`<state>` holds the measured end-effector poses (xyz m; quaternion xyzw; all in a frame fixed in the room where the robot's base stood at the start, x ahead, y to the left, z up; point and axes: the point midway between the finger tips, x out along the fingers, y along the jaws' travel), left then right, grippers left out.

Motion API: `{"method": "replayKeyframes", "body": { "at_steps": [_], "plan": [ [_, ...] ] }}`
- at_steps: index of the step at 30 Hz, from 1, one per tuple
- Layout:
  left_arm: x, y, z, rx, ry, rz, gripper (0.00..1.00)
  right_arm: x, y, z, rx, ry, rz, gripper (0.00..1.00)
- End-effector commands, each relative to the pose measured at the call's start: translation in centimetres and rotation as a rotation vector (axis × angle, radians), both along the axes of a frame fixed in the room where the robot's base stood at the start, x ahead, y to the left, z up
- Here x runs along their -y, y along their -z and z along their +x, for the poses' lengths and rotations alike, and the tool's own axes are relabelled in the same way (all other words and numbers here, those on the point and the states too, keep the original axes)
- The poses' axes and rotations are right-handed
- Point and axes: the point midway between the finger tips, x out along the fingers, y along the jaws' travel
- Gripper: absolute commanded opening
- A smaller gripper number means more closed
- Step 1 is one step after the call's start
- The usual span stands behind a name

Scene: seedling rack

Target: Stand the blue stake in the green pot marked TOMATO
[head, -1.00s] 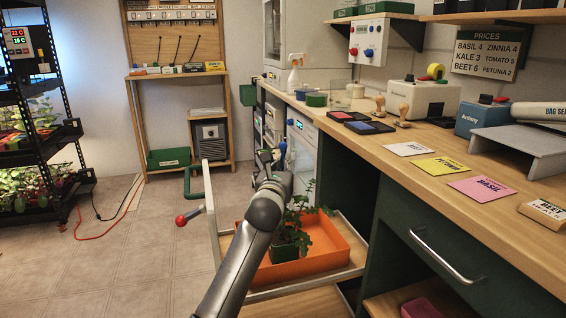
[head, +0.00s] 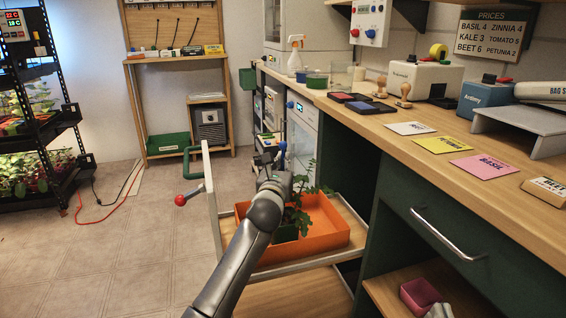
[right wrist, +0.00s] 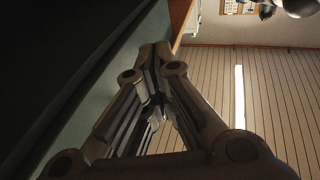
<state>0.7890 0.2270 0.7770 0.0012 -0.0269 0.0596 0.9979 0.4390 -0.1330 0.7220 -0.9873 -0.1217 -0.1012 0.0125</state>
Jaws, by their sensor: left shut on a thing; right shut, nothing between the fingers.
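My left gripper (head: 270,157) is shut above the open drawer in the head view. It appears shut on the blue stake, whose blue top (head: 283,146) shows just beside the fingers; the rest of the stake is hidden. Below, a dark green pot (head: 286,235) with a leafy plant stands in an orange tray (head: 325,243). My left arm hides part of the pot, and no TOMATO marking is readable. My right gripper (head: 438,311) shows only partly at the bottom edge, by the low shelf. In the right wrist view its fingers (right wrist: 154,62) are shut and empty.
The orange tray sits in the pulled-out drawer, whose pale front (head: 211,200) stands left of it. A pink container (head: 419,296) is on the low shelf. The wooden counter (head: 410,160) holds cards, stamps and machines. Floor at left is mostly clear.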

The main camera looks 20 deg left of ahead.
Motion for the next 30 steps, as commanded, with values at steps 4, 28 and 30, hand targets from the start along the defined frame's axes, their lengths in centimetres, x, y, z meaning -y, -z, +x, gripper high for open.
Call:
{"method": "replayKeyframes", "body": {
  "at_steps": [4,28,30],
  "plan": [
    [-0.01,0.11,-0.01,0.000,0.000,0.001,0.00,-0.02,-0.19,-0.03,0.010,-0.001,0.003,0.00],
    [0.00,0.12,-0.34,0.001,0.000,0.002,0.32,-0.02,-0.18,-0.02,0.010,-0.001,0.002,0.00],
    [0.02,0.15,-0.86,0.001,-0.001,0.003,0.32,-0.02,-0.18,-0.02,0.010,-0.001,0.002,0.00]
  ]
}}
